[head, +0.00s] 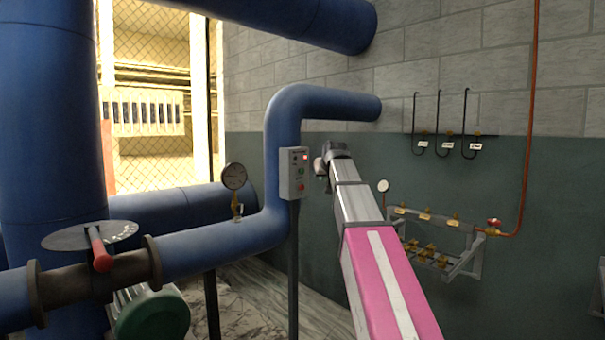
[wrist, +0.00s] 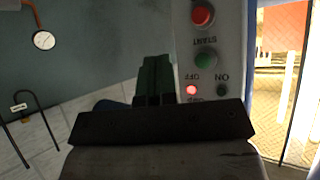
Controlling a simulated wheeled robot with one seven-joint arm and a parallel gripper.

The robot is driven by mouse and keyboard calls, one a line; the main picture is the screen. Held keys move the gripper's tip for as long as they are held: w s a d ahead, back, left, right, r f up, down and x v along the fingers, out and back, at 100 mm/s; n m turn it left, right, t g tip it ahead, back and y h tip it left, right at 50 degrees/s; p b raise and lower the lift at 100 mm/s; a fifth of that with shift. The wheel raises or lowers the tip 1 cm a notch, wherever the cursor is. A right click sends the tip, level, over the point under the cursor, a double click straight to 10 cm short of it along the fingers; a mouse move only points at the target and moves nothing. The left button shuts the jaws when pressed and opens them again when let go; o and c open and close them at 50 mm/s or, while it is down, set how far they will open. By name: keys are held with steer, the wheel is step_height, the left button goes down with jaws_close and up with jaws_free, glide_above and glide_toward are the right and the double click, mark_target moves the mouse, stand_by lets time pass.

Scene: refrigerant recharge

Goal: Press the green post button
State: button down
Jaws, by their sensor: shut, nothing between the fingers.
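A grey control box (head: 292,173) stands on a thin post in front of the blue pipe. In the wrist view it appears upside down and close. Its green button (wrist: 206,59), marked START, lies beside a red button (wrist: 202,15). A lit red lamp (wrist: 191,90) is by the OFF label and a dark green lamp (wrist: 222,90) by the ON label. My gripper (wrist: 155,60) is shut and empty, its fingertips left of the green button in the wrist view. Contact with the box cannot be told. In the head view my gripper (head: 321,166) is right of the box.
A blue pipe (head: 283,130) rises behind the box. A dial gauge (head: 234,177) and a red-handled valve (head: 102,250) are at left. A manifold rack (head: 437,235) with brass fittings is on the right wall, below black hooked hoses (head: 441,130).

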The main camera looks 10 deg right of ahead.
steer(key=w+a, duration=0.4)
steer(key=w, duration=0.2)
steer(key=shift+w+a, duration=0.35)
steer(key=shift+a, duration=0.05)
steer(key=shift+w+a, duration=0.1)
stand_by(1.8)
steer(key=shift+w+a, duration=0.15)
steer(key=shift+w, duration=0.05)
steer(key=shift+w+a, duration=0.3)
steer(key=shift+w, duration=0.1)
stand_by(1.0)
stand_by(0.3)
steer(key=shift+s+d, duration=0.5)
steer(key=shift+s, duration=0.25)
steer(key=s+d, duration=0.1)
steer(key=s, duration=0.1)
steer(key=s+d, duration=0.2)
stand_by(0.5)
